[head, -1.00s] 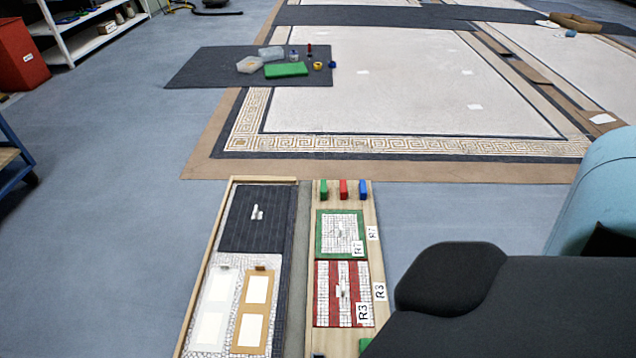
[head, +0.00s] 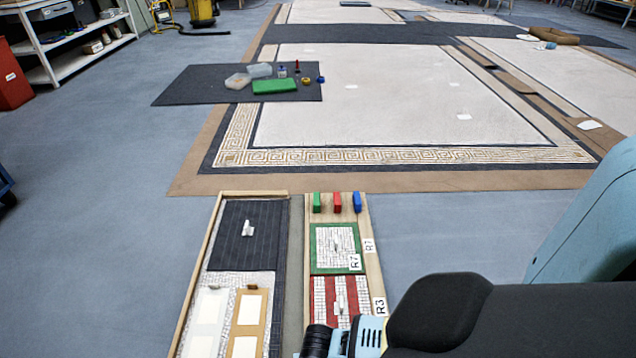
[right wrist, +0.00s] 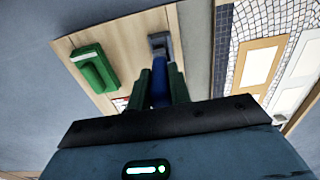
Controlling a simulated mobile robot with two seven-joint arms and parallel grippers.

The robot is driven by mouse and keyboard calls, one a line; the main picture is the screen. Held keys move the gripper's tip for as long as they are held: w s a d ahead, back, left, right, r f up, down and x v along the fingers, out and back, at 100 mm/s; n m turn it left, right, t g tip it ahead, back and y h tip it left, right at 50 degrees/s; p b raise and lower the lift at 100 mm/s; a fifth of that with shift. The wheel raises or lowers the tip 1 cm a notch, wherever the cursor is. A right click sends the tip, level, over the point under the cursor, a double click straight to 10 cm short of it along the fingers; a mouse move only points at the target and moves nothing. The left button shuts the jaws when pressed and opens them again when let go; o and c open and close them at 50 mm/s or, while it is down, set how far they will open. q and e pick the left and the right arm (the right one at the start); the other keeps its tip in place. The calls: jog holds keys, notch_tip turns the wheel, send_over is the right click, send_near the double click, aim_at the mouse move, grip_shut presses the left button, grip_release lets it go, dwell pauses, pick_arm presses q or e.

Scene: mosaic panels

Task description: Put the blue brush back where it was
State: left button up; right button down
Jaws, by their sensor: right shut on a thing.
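In the right wrist view a blue brush (right wrist: 158,92) with a grey end (right wrist: 160,42) sits between the fingers of my right gripper (right wrist: 160,85), which is shut on it. It is over the wooden board (right wrist: 125,35); I cannot tell whether it touches the wood. Green (head: 317,202), red (head: 337,202) and blue (head: 357,202) blocks stand at the board's far end. My left gripper is out of view.
The board carries a green-framed panel (head: 314,256) and a red striped panel (head: 319,300). A wooden-edged tray (head: 208,248) with mosaic pieces lies to its left. A dark mat (head: 190,88) with containers lies farther back.

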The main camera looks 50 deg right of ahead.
notch_tip(320, 180, down, 4)
jog(key=b, duration=0.2)
jog(key=shift+w+d+r+b, duration=0.1)
jog(key=shift+w+d+b, duration=0.05)
jog(key=shift+b, duration=0.15)
jog(key=shift+r, duration=0.1)
jog(key=c, duration=1.3)
grip_release()
